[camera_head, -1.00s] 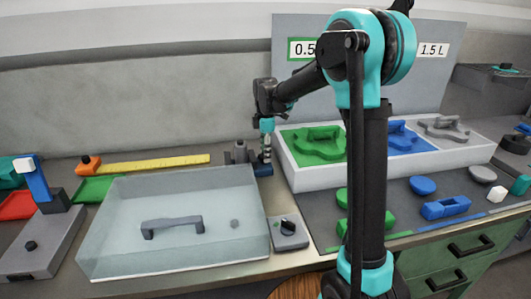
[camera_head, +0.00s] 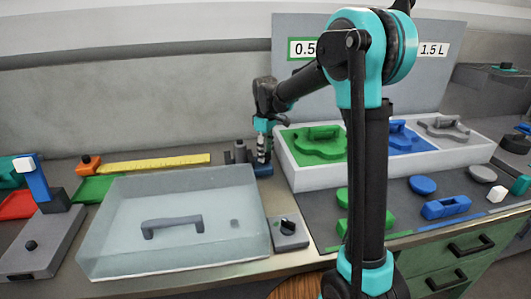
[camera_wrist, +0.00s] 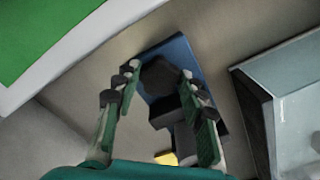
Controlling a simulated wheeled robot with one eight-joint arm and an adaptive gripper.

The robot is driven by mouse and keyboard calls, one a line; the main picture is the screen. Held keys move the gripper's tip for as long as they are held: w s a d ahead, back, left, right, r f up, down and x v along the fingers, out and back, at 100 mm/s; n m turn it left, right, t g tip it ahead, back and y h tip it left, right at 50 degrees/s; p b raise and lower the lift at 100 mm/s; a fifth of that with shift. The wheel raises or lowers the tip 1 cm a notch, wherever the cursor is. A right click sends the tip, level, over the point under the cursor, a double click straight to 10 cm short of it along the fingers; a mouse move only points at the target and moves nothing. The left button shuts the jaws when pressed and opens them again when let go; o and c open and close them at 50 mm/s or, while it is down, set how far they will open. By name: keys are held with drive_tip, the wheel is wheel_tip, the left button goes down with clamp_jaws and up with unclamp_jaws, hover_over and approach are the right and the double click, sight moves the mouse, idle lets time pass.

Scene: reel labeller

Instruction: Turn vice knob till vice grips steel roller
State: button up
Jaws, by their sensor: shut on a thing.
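The vice shows in the head view as a small dark grey block (camera_head: 240,152) with a blue base (camera_head: 263,170), behind the clear box. My gripper (camera_head: 262,156) points down over the blue base there. In the wrist view, the dark round vice knob (camera_wrist: 159,75) lies between the two fingers of my gripper (camera_wrist: 162,84), which are shut on it. The blue base (camera_wrist: 180,58) lies below the knob, and the dark vice body (camera_wrist: 178,112) extends toward the camera.
A clear box (camera_head: 120,205) with a grey handle stands in front of the vice. A white tray (camera_head: 300,180) with green, blue and grey shapes stands close on the right. A yellow ruler (camera_head: 160,163) lies to the left. A small knob unit (camera_head: 290,234) sits near the front.

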sight(266, 155)
drive_tip(key=shift+m, duration=0.3)
idle(0.4)
drive_tip(key=o, duration=1.1)
drive_tip(key=shift+o, duration=0.2)
drive_tip(key=shift+r, duration=0.1)
wheel_tip(266, 155, up, 12)
